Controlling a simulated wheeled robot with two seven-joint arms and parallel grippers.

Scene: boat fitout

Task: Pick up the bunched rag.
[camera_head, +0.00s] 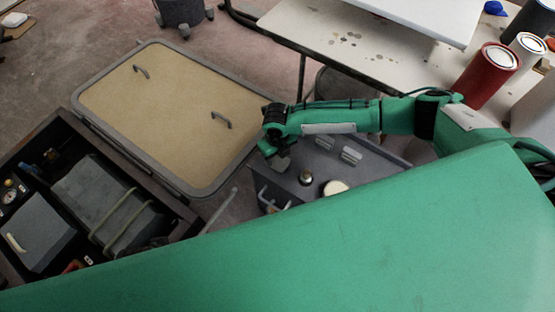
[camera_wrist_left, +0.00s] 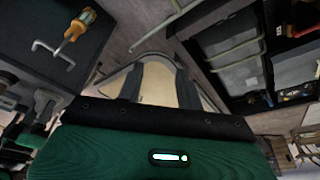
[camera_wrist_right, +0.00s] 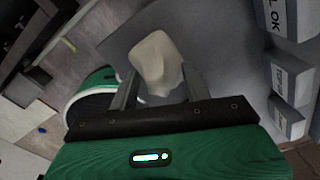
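The bunched rag (camera_wrist_right: 157,60), a pale, crumpled lump, shows in the right wrist view over a grey surface. My right gripper (camera_wrist_right: 159,72) is open, with the rag between and just beyond its fingertips. I cannot tell whether the fingers touch it. In the head view my right gripper (camera_head: 274,153) hangs at the left edge of the grey cabinet top; I cannot pick out the rag clearly there. My left gripper (camera_wrist_left: 159,70) is open and empty in the left wrist view; it is hidden in the head view.
A framed tan panel (camera_head: 165,105) lies to the left. A dark bin (camera_head: 110,200) holds gear. A worktable (camera_head: 350,45) stands behind.

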